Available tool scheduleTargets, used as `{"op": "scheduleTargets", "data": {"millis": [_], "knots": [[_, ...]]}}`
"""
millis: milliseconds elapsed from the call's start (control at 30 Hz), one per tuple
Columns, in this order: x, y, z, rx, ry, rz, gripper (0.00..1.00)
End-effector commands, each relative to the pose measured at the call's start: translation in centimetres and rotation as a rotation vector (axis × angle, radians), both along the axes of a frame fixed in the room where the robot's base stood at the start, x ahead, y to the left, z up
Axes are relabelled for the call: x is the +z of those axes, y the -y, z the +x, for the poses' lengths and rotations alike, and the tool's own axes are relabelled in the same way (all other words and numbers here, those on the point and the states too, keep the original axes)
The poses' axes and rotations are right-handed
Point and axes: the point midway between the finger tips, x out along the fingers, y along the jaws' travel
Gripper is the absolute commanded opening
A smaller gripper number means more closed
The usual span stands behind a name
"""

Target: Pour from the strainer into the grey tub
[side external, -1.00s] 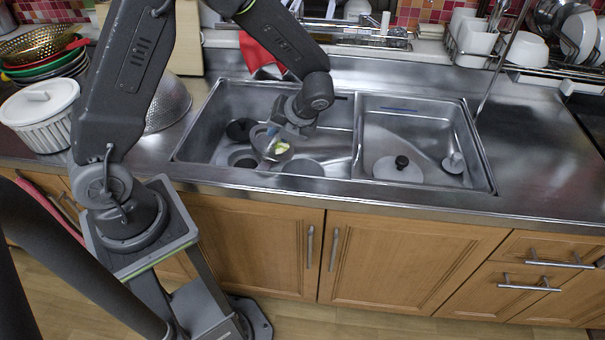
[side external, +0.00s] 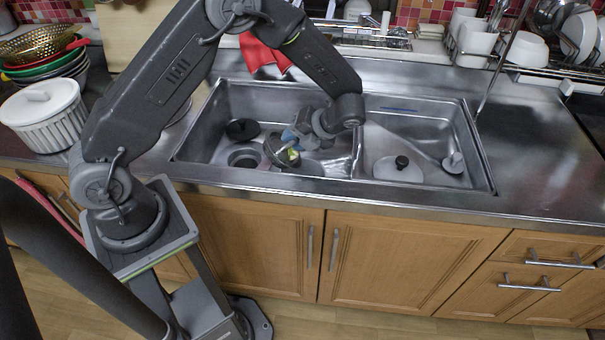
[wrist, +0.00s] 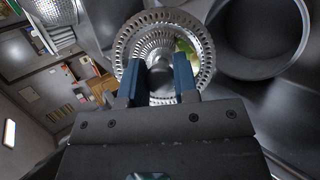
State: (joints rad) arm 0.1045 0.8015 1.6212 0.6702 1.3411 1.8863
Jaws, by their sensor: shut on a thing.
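The strainer (wrist: 137,42) is a round perforated metal basket, shown close up in the wrist view. My gripper (wrist: 166,72) is shut on its middle part with both blue-tipped fingers. Green and yellow scraps (wrist: 187,48) lie at the strainer's right side in that view. In the side view the strainer (side external: 273,149) is tilted over the left sink basin, with the scraps (side external: 293,155) at its lower right edge. The grey tub (side external: 310,168) is below and partly hidden by the strainer and my gripper. A wide round grey opening (wrist: 262,38), probably the tub, is right of the strainer.
The left basin also holds a black disc (side external: 242,130) and a round drain opening (side external: 243,157). The right basin has a pale round lid with a black knob (side external: 401,163). A red cloth (side external: 264,54) hangs at the back edge. The front counter is clear.

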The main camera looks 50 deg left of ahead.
Motion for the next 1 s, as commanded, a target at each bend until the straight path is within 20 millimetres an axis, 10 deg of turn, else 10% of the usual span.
{"op": "scheduleTargets", "data": {"millis": [600,1000], "knots": [[-2.9,0.4,0.7,0.000,-0.098,0.058,0.02],[-1.4,1.0,1.7,-0.001,-0.242,0.140,0.02]]}}
